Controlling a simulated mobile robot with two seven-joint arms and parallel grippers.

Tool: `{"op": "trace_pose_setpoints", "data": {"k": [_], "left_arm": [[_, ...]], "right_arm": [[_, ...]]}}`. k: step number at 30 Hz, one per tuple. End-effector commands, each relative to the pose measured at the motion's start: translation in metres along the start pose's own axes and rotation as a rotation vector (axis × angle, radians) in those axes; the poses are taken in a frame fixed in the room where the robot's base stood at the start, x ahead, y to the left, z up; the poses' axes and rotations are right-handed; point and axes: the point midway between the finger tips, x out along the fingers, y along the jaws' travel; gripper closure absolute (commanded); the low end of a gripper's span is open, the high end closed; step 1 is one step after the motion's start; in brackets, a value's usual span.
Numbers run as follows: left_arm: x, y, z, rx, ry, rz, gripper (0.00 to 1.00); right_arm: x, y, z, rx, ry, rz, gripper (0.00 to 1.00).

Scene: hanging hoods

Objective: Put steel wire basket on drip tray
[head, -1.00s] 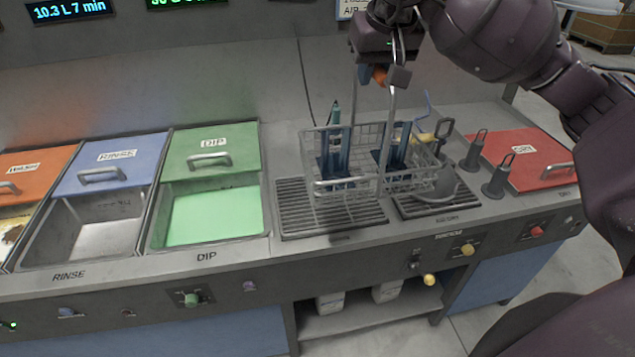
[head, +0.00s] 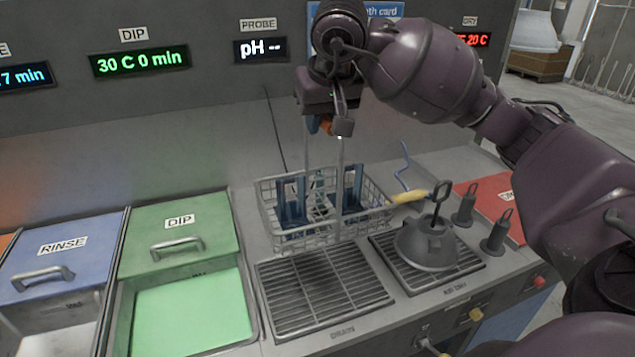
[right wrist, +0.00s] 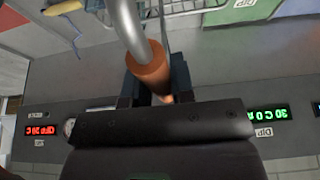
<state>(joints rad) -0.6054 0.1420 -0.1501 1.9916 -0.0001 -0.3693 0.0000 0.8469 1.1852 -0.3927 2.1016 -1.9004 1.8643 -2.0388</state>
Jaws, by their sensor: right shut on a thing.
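The steel wire basket (head: 328,236) hangs upright from tall side rods, with blue holders inside. My right gripper (head: 330,125) is shut on its orange handle grip, which also shows in the right wrist view (right wrist: 150,70). A slatted drip tray (head: 325,295) marked DRAIN lies in the counter. In the head view the basket appears above and just behind this tray's back edge; the exact height gap cannot be told. My left gripper is not in view.
A second slatted tray (head: 465,268) on the right carries a grey conical weight (head: 425,245). Two grey handled pieces (head: 495,235) stand near the red lid (head: 490,200). Left are the green-lidded dip tank (head: 180,235) and blue-lidded rinse tank (head: 60,255). The DRAIN slats are bare.

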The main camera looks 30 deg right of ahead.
Motion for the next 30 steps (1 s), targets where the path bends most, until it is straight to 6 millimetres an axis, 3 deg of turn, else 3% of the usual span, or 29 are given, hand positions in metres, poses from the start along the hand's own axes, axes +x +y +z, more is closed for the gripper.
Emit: {"op": "trace_pose_setpoints", "data": {"k": [5,24,30], "left_arm": [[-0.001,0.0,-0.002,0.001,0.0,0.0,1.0],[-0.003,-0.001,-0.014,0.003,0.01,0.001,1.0],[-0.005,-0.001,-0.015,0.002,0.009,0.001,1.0]], "right_arm": [[0.015,0.0,0.006,0.0,0.0,-0.002,1.0],[0.121,0.0,0.05,0.001,-0.001,-0.003,1.0],[0.14,0.0,0.058,0.001,0.002,-0.003,1.0]]}}
